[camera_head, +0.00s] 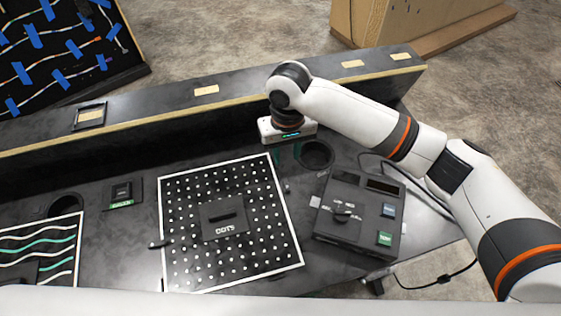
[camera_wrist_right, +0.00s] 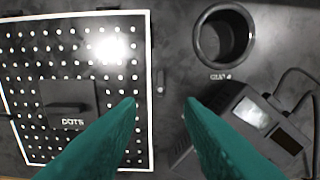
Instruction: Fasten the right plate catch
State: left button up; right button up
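The dotted plate (camera_head: 185,195) labelled DOTS, with a raised handle block in its middle, lies on the dark console top; it also shows in the right wrist view (camera_wrist_right: 33,68). Its right catch (camera_head: 286,187) is a small dark bar just off the plate's right edge. In the right wrist view the catch (camera_wrist_right: 160,82) lies lengthwise along that edge, apart from it. The left catch (camera_head: 160,243) lies across the plate's left edge. My right gripper (camera_wrist_right: 161,102) is open and empty above the console, the catch showing between and beyond its teal fingertips. My left gripper is out of view.
A round cup hole (camera_head: 314,154) lies right of the catch. A tester box (camera_head: 345,190) with a knob, buttons and cable stands at the right. A raised ledge (camera_head: 205,105) runs behind. A wavy-line plate (camera_head: 45,232) is at the left.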

aim_at(286, 183)
notch_tip(286, 183, down, 12)
jog(key=shift+r, duration=0.1)
dwell(0.5)
grip_shut()
